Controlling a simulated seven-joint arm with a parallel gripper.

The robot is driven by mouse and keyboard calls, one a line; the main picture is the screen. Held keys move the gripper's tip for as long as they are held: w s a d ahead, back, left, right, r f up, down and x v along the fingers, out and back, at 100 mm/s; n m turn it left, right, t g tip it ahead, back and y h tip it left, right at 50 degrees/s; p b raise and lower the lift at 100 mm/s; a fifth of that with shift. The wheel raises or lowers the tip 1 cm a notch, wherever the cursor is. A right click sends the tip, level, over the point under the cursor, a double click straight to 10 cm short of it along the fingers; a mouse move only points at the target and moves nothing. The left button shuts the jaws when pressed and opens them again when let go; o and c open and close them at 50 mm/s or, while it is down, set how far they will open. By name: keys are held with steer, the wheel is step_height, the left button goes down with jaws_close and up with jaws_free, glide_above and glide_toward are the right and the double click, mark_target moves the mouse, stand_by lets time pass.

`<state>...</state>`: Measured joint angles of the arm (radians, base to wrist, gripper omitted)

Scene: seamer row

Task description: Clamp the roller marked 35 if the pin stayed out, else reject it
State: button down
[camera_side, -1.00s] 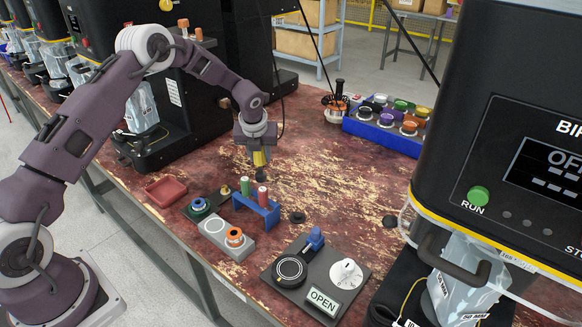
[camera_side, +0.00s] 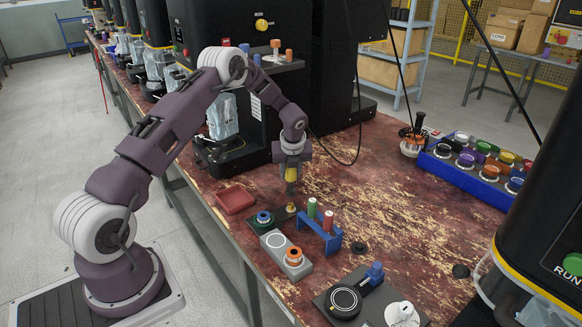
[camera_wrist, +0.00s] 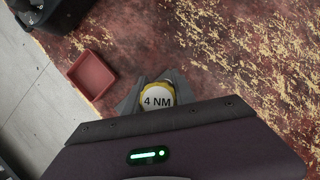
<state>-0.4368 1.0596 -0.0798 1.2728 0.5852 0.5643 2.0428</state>
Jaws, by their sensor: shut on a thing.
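My gripper (camera_side: 291,166) is shut on a yellow tool (camera_side: 291,174), held upright over the bench near a brass knob (camera_side: 291,207). In the wrist view the tool's yellow-rimmed white cap (camera_wrist: 157,97) reads "4 NM". A dark green plate carries the knob and a blue-green ringed roller (camera_side: 264,218). A grey block (camera_side: 275,241) has an orange-ringed roller (camera_side: 293,256) beside a pale empty circle. A clamp fixture (camera_side: 335,320) with a black round seat, blue clamp (camera_side: 374,273) and white dial (camera_side: 402,314) is cut off below. No 35 mark is readable.
A blue rack (camera_side: 319,236) holds green and red tools. A red tray (camera_side: 236,198) sits at the bench's left edge. A blue crate (camera_side: 465,180) of coloured rollers stands at right. Black discs (camera_side: 359,248) lie on the bench. Bare bench lies between rack and crate.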

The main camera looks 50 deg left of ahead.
mark_target(291, 184)
steer(key=shift+f, duration=2.3)
steer(key=shift+f, duration=0.6)
steer(key=shift+s+d+f, duration=0.1)
steer(key=shift+s+f, duration=0.05)
steer(key=shift+f, duration=0.15)
stand_by(0.6)
steer(key=shift+r, duration=0.15)
stand_by(1.9)
steer(key=shift+r, duration=2.6)
